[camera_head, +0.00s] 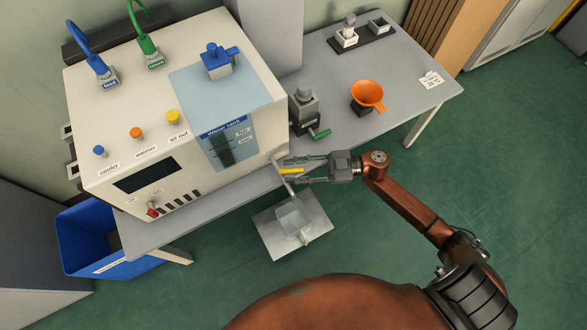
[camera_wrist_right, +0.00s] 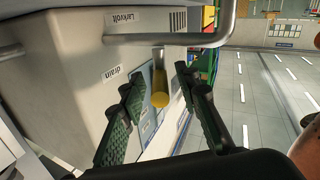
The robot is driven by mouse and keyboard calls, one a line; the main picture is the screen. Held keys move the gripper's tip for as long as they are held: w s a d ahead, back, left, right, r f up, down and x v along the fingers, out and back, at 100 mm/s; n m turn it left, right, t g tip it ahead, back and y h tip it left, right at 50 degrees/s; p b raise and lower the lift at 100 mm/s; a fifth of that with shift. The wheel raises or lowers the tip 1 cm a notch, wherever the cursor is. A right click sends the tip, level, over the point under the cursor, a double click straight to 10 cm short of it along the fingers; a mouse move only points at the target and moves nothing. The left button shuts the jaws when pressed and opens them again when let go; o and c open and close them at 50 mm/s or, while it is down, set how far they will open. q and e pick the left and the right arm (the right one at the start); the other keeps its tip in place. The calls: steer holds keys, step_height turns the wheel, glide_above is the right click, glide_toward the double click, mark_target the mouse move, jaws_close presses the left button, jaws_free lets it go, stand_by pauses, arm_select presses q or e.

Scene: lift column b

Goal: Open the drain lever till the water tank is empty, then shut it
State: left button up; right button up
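The white machine (camera_head: 140,100) stands on the table, with a water tank window (camera_head: 218,150) on its front right. Whether water is in it is hard to tell. The yellow drain lever (camera_head: 291,171) sticks out at the machine's lower right corner. My right gripper (camera_head: 284,170) is open, with one finger on each side of the lever. In the right wrist view the lever's yellow end (camera_wrist_right: 160,99) shows between the spread fingers, near the "drain" label (camera_wrist_right: 112,73). Contact is not clear. My left gripper is not in view.
A clear container (camera_head: 293,219) stands on a grey plate (camera_head: 262,228) below the drain. A blue bin (camera_head: 85,240) is at lower left.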

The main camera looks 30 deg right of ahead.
jaws_close()
stand_by(0.6)
